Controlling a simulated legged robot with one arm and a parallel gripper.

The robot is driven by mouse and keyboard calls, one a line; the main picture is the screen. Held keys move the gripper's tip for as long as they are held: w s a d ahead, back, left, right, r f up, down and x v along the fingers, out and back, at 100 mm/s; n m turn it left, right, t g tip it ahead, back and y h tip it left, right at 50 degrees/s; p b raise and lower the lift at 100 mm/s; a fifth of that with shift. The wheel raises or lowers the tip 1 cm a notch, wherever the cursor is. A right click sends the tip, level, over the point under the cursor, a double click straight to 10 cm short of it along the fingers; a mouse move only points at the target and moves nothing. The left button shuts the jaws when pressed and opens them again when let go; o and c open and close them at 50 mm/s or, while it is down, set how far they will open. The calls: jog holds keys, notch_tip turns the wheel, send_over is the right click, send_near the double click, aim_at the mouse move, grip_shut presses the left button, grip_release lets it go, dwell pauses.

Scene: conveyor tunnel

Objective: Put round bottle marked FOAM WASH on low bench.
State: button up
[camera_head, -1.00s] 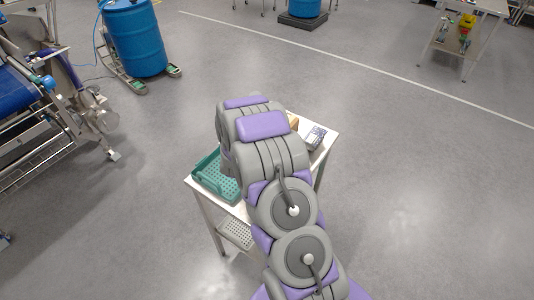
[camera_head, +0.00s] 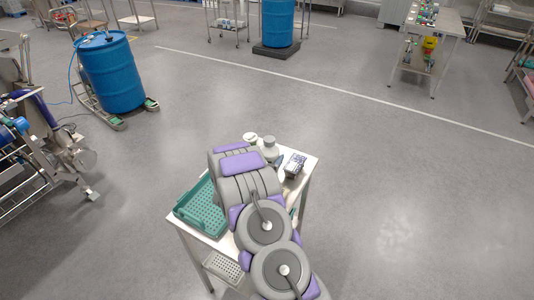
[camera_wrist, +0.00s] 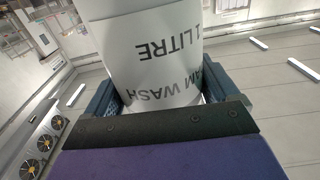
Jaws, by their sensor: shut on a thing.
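The white round bottle (camera_wrist: 150,45), with "FOAM WASH" and "1 LITRE" upside down on its side, fills the middle of the wrist view. My gripper (camera_wrist: 163,92) is shut on it, one dark finger on each side. The bottle's ends are out of that view or hidden. In the head view my arm covers the gripper. Two pale round tops, one whitish (camera_head: 250,137) and one greyish (camera_head: 269,147), show just past my arm; I cannot tell whether either is the held bottle. A small low white bench (camera_head: 309,168) stands under my arm.
On the bench are a green perforated crate (camera_head: 203,208) at left and a dark grey boxy item (camera_head: 295,165) at right. A lower shelf holds a perforated tray (camera_head: 224,268). A blue drum (camera_head: 112,75) and machinery stand left. Open floor lies right and beyond.

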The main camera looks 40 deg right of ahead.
jog(key=shift+d+f, duration=0.15)
jog(key=shift+f, duration=1.95)
jog(key=shift+b, duration=0.3)
jog(key=o, duration=1.3)
jog(key=shift+f, duration=0.1)
jog(key=shift+c, duration=0.2)
jog(key=shift+a, duration=0.2)
